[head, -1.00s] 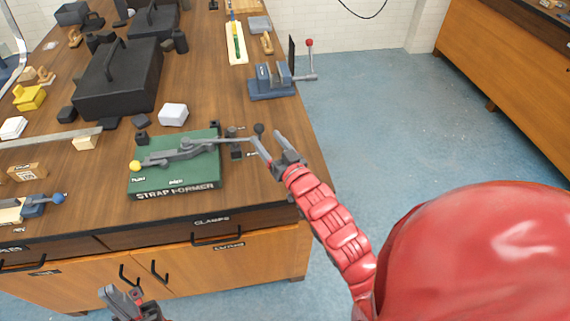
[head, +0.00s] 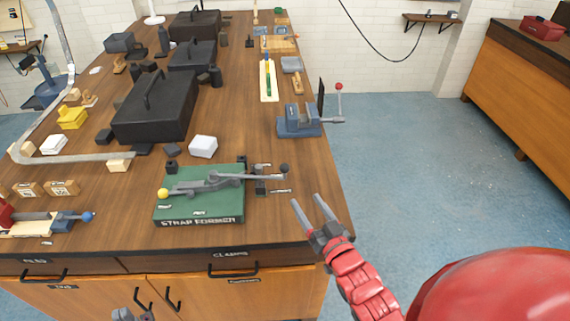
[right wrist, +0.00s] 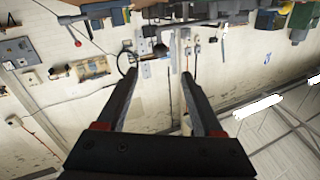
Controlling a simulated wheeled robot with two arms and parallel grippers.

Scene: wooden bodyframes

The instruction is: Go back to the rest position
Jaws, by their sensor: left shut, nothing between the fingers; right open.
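My right gripper (head: 306,201) is open and empty at the bench's front right corner. Its fingers point up and away in the head view. It is apart from the dark ball at the end of the strap former's lever (head: 285,168). In the right wrist view its two fingers (right wrist: 158,75) are spread with nothing held between them. My left gripper (head: 133,314) shows only in part at the bottom edge of the head view, in front of the drawers, shut and empty. The green strap former (head: 200,210) sits on the bench, its lever lying about level.
The wooden bench (head: 105,205) also carries a blue vise (head: 298,122), a black toolbox (head: 155,105), a white box (head: 203,146) and a toggle with a blue ball (head: 87,217). Open blue floor (head: 410,160) lies right of the bench. Another wooden bench (head: 520,90) stands further right.

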